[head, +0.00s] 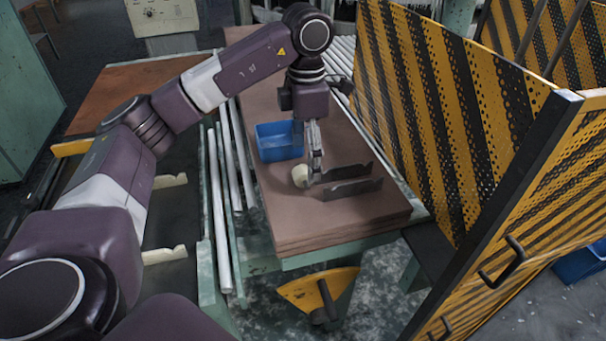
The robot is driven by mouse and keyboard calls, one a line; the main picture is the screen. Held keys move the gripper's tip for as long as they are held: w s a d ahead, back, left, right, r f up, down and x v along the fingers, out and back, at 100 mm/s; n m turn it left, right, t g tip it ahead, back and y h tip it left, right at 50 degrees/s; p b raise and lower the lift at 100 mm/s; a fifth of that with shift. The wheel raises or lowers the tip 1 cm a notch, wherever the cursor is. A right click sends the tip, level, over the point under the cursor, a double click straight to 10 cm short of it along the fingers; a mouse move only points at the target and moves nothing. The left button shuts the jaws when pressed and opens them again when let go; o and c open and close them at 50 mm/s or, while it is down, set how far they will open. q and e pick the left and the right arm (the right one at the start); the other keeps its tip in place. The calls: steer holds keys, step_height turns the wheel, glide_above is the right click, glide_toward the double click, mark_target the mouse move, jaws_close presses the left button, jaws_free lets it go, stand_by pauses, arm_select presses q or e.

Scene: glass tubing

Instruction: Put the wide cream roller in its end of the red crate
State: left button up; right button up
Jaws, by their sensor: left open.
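A cream, rounded piece (300,176), which looks like the cream roller, sits on the brown board stack near the middle of the view. My left gripper (314,172) points down right beside it and partly covers it. The gripper is open; whether its fingers touch the roller I cannot tell. No red crate shows; a small blue crate (280,146) stands on the boards behind and to the left of the roller. My right gripper is not in view.
Two upright dark notched plates (350,188) stand just right of the roller. The brown boards (325,226) are bare in front. Pale tubes (217,205) lie along the left. A yellow-black striped perforated guard (445,115) walls off the right side.

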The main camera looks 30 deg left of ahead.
mark_target(303, 169)
arm_select(q)
steer(key=f, duration=0.1)
steer(key=f+p, duration=0.1)
steer(key=f, duration=0.1)
steer(key=shift+s+a+f+p, duration=0.2)
steer(key=shift+s+a+p, duration=0.05)
steer(key=shift+a+p, duration=0.1)
steer(key=shift+w+d+f, duration=0.1)
steer(key=shift+f, duration=0.35)
steer(key=c, duration=1.3)
steer(key=shift+c, duration=0.2)
steer(key=shift+r, duration=0.1)
steer(key=shift+r, duration=0.5)
step_height(303, 169, up, 4)
steer(key=shift+r+b, duration=0.25)
steer(key=shift+b, duration=0.75)
step_height(303, 169, up, 14)
steer(key=p, duration=0.2)
steer(key=shift+r, duration=0.2)
